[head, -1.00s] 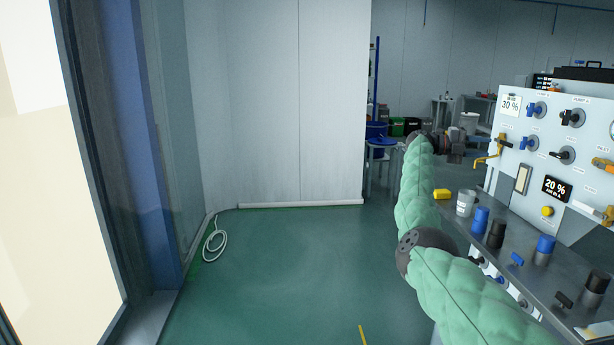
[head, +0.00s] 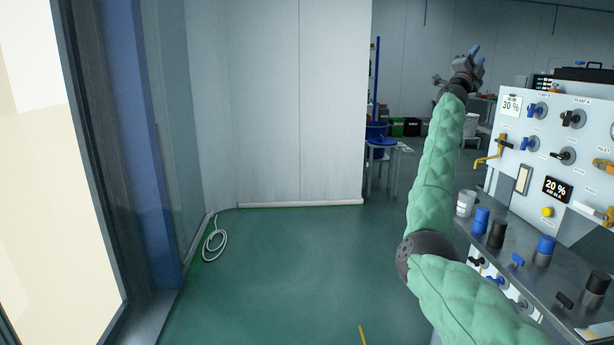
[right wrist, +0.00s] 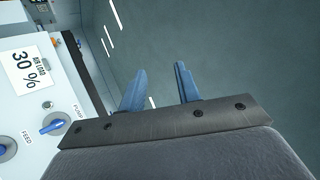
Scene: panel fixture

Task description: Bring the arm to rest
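My right arm, in green padded cover, rises in the head view, with its right gripper (head: 474,52) raised above the left end of the panel fixture. Its blue fingers point up. In the right wrist view the two blue fingers of the right gripper (right wrist: 160,70) stand apart with nothing between them. The gripper touches nothing that I can see. My left gripper is in neither view.
The white panel (head: 535,160) with knobs and levers stands at the right. Its grey ledge (head: 518,285) holds a light cup (head: 465,203) and blue and black knobs. A white hose (head: 215,240) lies at left; the middle floor is clear.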

